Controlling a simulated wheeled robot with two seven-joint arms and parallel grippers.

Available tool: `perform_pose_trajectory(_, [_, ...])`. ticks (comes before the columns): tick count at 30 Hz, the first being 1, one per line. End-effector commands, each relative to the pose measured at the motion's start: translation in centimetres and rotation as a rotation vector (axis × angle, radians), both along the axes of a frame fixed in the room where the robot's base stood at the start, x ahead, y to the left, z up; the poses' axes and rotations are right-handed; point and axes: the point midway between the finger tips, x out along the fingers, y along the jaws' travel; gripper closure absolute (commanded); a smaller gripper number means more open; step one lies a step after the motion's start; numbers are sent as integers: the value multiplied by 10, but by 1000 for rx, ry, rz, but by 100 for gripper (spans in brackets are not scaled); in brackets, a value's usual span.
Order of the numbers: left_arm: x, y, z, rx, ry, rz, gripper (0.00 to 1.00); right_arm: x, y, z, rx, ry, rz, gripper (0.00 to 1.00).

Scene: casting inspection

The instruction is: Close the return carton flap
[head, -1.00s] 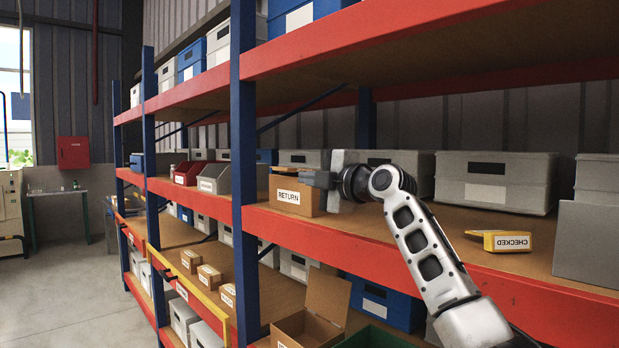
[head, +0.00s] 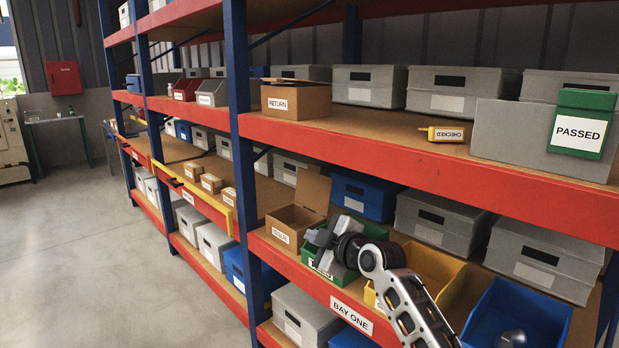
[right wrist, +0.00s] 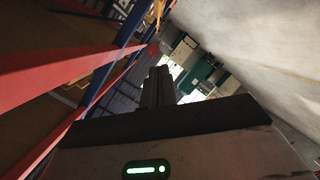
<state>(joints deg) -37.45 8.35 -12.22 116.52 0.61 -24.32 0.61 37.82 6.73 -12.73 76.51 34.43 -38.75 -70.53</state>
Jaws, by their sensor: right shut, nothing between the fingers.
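The return carton (head: 296,101) is a brown box labelled RETURN on the upper shelf, near the blue post. Its flap (head: 284,80) lies about flat across the top; I cannot tell whether it is fully flush. My right gripper (head: 318,240) is lower down, at the front of the lower shelf, well apart from the return carton. It overlaps the green bin in the head view. Its fingers are together and empty in the right wrist view (right wrist: 158,88). My left gripper is not in view.
A second carton, labelled ISSUE (head: 283,234), stands open on the lower shelf with its flap raised, close beside my right gripper. Green (head: 313,262), yellow (head: 440,268) and blue (head: 540,310) bins line that shelf. A CHECKED tag (head: 447,134) lies on the upper shelf.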

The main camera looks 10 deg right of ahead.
Motion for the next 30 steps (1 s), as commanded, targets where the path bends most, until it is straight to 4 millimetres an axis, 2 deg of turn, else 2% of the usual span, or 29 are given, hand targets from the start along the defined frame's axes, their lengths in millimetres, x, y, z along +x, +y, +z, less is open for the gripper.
perform_pose_trajectory(1, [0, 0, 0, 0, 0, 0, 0, -18, -1, -35, 35, 55, -24, 100])
perform_pose_trajectory(2, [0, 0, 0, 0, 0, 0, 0, -28, -2, -53, 59, 84, -43, 100])
perform_pose_trajectory(5, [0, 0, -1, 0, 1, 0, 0, -77, -6, -119, 158, 195, -118, 100])
perform_pose_trajectory(6, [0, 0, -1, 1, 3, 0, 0, -102, -7, -145, 203, 242, -153, 100])
perform_pose_trajectory(8, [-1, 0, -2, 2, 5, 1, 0, -141, -10, -178, 271, 308, -208, 100])
perform_pose_trajectory(9, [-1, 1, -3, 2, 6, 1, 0, -168, -11, -198, 317, 353, -245, 100])
perform_pose_trajectory(11, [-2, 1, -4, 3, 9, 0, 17, -209, -13, -221, 383, 412, -299, 100])
perform_pose_trajectory(12, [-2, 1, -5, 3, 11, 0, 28, -236, -15, -233, 425, 448, -335, 100])
perform_pose_trajectory(16, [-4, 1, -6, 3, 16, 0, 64, -310, -18, -255, 545, 544, -435, 100])
perform_pose_trajectory(18, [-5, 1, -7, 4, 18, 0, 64, -340, -20, -260, 594, 579, -477, 100])
perform_pose_trajectory(21, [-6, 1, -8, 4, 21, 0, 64, -368, -21, -262, 644, 615, -520, 100])
perform_pose_trajectory(24, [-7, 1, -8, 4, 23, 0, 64, -382, -22, -262, 671, 631, -542, 100])
perform_pose_trajectory(30, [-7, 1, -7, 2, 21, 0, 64, -385, -22, -262, 680, 636, -549, 100])
